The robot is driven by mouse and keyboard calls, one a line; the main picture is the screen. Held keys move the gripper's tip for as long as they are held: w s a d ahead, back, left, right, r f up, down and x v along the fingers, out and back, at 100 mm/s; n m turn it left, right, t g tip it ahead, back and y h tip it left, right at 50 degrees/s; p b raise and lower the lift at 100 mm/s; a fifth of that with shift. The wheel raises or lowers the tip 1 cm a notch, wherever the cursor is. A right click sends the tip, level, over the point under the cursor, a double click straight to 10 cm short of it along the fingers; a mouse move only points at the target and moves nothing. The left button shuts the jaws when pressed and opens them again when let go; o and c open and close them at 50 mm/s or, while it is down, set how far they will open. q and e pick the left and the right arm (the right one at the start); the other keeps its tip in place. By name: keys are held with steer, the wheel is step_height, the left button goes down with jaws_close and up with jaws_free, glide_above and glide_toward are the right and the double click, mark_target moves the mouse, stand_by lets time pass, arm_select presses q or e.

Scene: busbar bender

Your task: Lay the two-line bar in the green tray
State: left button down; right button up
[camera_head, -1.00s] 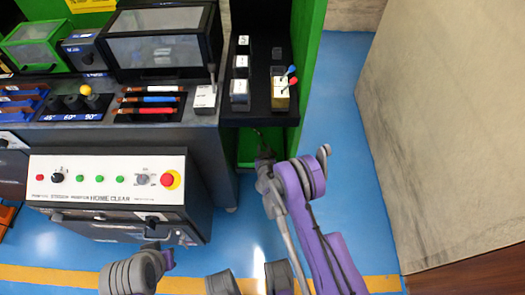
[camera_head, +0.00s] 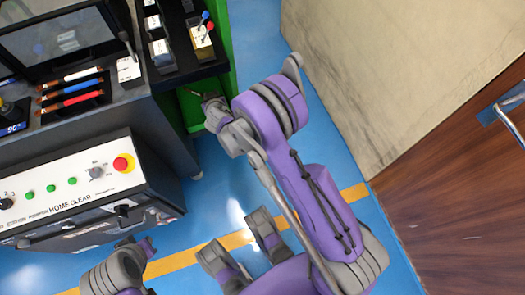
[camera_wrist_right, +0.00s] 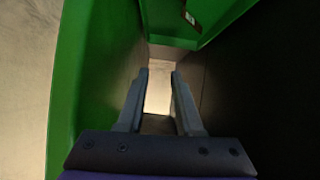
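My right gripper (camera_wrist_right: 159,95) shows in the right wrist view with its two fingers apart and a pale gap between them; no bar shows there. In the head view its grey end (camera_head: 210,108) is low beside the bench, near a green surface (camera_head: 190,108) under the black shelf. I cannot tell whether this surface is the green tray. I cannot make out the two-line bar. A dark piece with a small mark (camera_wrist_right: 190,17) lies against green at the top of the wrist view. My left arm's end (camera_head: 146,246) is at the bottom left; its fingers are unclear.
A green wall (camera_wrist_right: 85,80) stands left of the right gripper and a dark wall (camera_wrist_right: 250,85) right of it. The control panel (camera_head: 70,188) has a red button. Blocks stand on the black shelf (camera_head: 184,72). Blue floor lies open beside a beige wall (camera_head: 370,70).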

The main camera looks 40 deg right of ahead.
steer(key=s+r+g, duration=0.3)
steer(key=s+r, duration=1)
steer(key=s, duration=0.2)
steer(key=s+a+n+g+y, duration=0.1)
steer(key=s+g, duration=0.1)
steer(key=s, duration=0.9)
steer(key=s+a+r+n+g+y, duration=0.1)
steer(key=s+a+y, duration=0.1)
steer(key=s, duration=1)
steer(key=shift+s+a+n+g, duration=0.2)
steer(key=shift+s+n+g, duration=0.1)
steer(key=shift+g, duration=0.1)
steer(key=shift+w+r, duration=0.1)
